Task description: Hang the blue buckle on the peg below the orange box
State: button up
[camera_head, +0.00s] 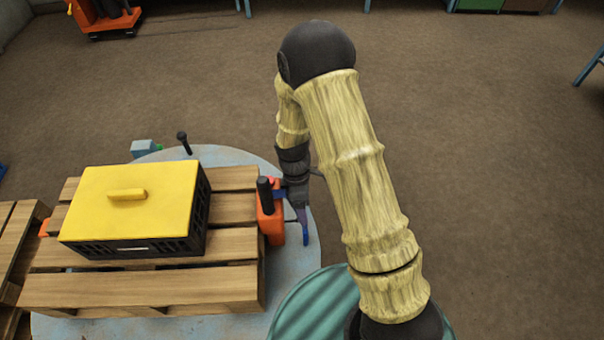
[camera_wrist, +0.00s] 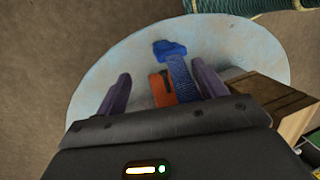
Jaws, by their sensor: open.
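The blue buckle (camera_wrist: 170,48) shows in the wrist view beyond my fingertips, at the end of a blue woven strap (camera_wrist: 182,82). In the head view a small blue part (camera_head: 306,234) shows just below my gripper (camera_head: 301,213). The orange box (camera_head: 271,226) stands at the pallet's right edge, with a black upright post (camera_head: 265,195) beside or on it. An orange part (camera_wrist: 162,90) also shows between my fingers. My gripper (camera_wrist: 160,75) is open, with its purple fingers on either side of the strap and the strap nearer the right finger. I cannot make out a peg below the box.
A black crate with a yellow lid (camera_head: 130,205) stands on a wooden pallet (camera_head: 150,290) on the round pale-blue table (camera_head: 302,262). A black peg (camera_head: 183,142) and a small teal-and-blue block (camera_head: 146,149) are at the table's back. A ribbed teal drum (camera_head: 312,305) stands at the front.

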jog(key=p+v, duration=0.1)
jog(key=v, duration=1)
jog(key=shift+s+a+r, duration=0.2)
jog(key=shift+s+r, duration=0.05)
jog(key=shift+r, duration=0.05)
jog(key=s+d+r+m+t+y, duration=0.1)
jog(key=s+d+r+m+t, duration=0.4)
jog(key=s+d+r+m, duration=0.85)
jog(key=w+a+r+m+p, duration=0.2)
jog(key=w+r+m+p, duration=0.1)
jog(key=r+p, duration=1)
jog(key=w+p, duration=0.1)
jog(key=p, duration=0.2)
jog(key=shift+a+r+m, duration=0.15)
jog(key=shift+r+m, duration=0.15)
jog(key=shift+m, duration=0.05)
jog(key=shift+w, duration=0.1)
